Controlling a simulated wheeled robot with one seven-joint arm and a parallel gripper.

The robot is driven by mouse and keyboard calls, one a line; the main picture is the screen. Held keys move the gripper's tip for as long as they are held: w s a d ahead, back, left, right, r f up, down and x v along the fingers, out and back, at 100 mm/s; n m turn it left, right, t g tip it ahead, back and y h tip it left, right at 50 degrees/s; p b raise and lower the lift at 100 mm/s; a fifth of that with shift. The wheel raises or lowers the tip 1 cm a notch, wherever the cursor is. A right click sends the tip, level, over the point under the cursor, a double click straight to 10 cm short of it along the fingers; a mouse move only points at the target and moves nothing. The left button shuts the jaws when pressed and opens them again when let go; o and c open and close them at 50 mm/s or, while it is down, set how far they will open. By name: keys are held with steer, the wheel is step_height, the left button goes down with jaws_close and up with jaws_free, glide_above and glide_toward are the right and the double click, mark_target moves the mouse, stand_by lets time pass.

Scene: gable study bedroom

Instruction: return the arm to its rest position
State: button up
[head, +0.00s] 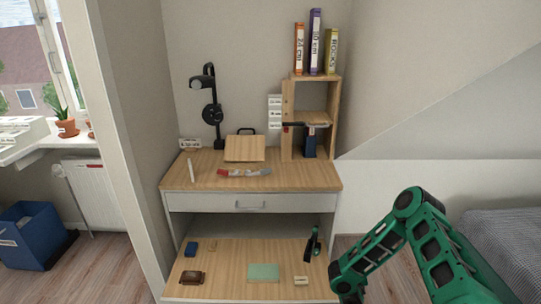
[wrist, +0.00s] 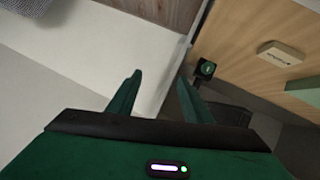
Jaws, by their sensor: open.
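My green arm (head: 380,245) is bent at the right of the head view, beside the desk. Its lower end runs down to the frame's bottom edge, and the fingers do not show there. In the wrist view my gripper (wrist: 160,86) is open. Its two green fingers stand apart with nothing held between them. Beyond them are a pale panel and a dark gap beside the wooden surface.
The desk (head: 215,179) has a pull-out lower board (head: 225,272) holding several small items. A black and green item (head: 312,245) stands near its right edge, close to my arm. A shelf unit (head: 335,115) stands on the desktop. A bed (head: 505,240) is at the right.

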steer(key=s+d+r+m+g+h, duration=0.2)
steer(key=d+r+g, duration=0.1)
steer(key=d+r, duration=0.8)
steer(key=s+d+r+m+g+h, duration=0.1)
steer(key=s+d+r+g, duration=0.35)
steer(key=r, duration=1.05)
steer(key=s+d+r+m+g+y, duration=0.1)
steer(key=s+d+r+m, duration=0.1)
steer(key=s+r, duration=0.7)
steer(key=s+d+r+m+g+y, duration=0.1)
steer(key=s+r+m, duration=0.1)
steer(key=s+r, duration=0.75)
steer(key=s+a+r+y, duration=0.1)
steer(key=s+a, duration=0.2)
steer(key=s, duration=0.4)
steer(key=s+a+r+g+y, duration=0.1)
steer(key=s+a, duration=0.3)
steer(key=s, duration=0.4)
steer(key=s+a+r+g+y, duration=0.1)
steer(key=s+a+r+y, duration=0.1)
steer(key=s, duration=0.6)
steer(key=shift+a+y, duration=0.4)
steer(key=shift+a, duration=0.3)
